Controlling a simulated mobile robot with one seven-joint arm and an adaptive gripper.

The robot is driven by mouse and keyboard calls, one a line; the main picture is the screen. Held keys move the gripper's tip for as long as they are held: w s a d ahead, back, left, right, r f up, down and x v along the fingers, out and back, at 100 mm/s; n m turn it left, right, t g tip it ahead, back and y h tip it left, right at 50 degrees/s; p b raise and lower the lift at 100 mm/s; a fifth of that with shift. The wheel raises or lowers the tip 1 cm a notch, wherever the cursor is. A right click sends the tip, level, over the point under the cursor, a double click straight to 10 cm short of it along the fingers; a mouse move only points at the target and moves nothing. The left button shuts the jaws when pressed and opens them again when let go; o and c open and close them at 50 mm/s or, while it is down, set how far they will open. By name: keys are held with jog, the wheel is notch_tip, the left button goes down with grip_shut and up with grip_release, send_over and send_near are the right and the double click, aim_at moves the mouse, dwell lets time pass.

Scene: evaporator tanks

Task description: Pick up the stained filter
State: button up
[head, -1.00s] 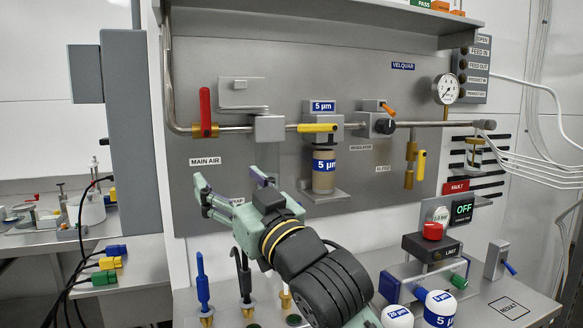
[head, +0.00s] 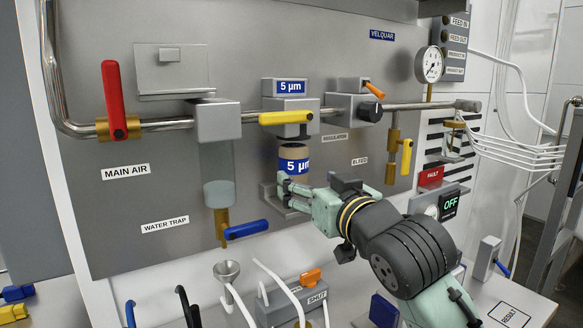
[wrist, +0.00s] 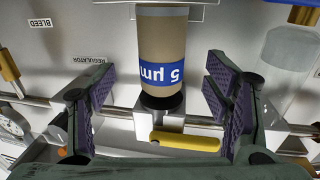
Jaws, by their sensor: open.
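The stained filter (head: 294,153) is a tan-brown cylinder with a blue "5 µm" band. It stands upright under a grey block with its own 5 µm plate (head: 291,87), above a grey ledge (head: 279,209) on the panel. My gripper (head: 287,190) is open at the filter's lower part and partly hides it. In the upside-down wrist view the filter (wrist: 162,45) lies between the two spread, purple-padded fingers (wrist: 158,88). Gaps show on both sides, so neither finger touches it there.
A yellow lever (head: 286,117) sits on the block above the filter. The clear water trap (head: 218,165) hangs to the left, with a blue handle (head: 247,229) below. The bleed valve (head: 393,150) is to the right. A funnel (head: 227,271) stands below.

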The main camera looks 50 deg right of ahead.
aim_at(300, 175)
jog(key=shift+x, duration=0.95)
jog(key=p+x, duration=0.3)
jog(key=x, duration=0.1)
jog(key=shift+w+r, duration=0.15)
jog(key=shift+r, duration=0.05)
jog(key=shift+w+d+f, duration=0.15)
jog(key=shift+w+d, duration=0.05)
jog(key=shift+w, duration=0.35)
jog(key=shift+c, duration=0.3)
jog(key=c, duration=1.3)
